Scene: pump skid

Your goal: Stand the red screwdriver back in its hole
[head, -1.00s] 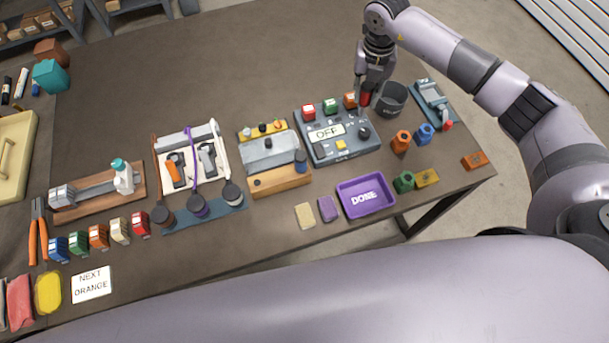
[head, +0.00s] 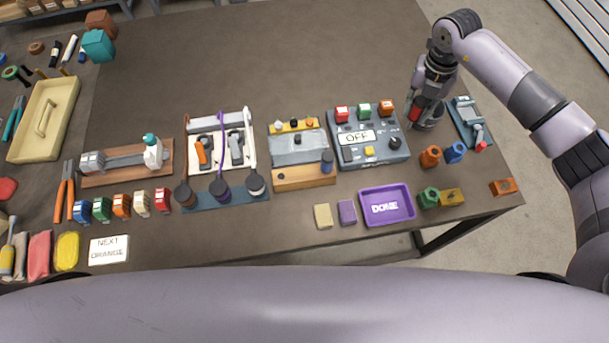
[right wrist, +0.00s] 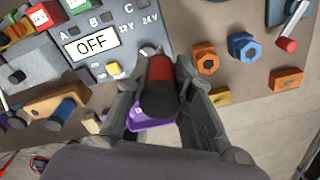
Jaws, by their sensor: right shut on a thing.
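My right gripper (head: 418,122) is shut on the red screwdriver (head: 414,116). My left gripper is not in view.
The grey control box (head: 378,152) reads OFF and stands between the block and my gripper. Orange (head: 430,157) and blue (head: 455,152) hex parts stand near the gripper. A purple DONE tray (head: 388,206) lies in front. Bare table is behind the box.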

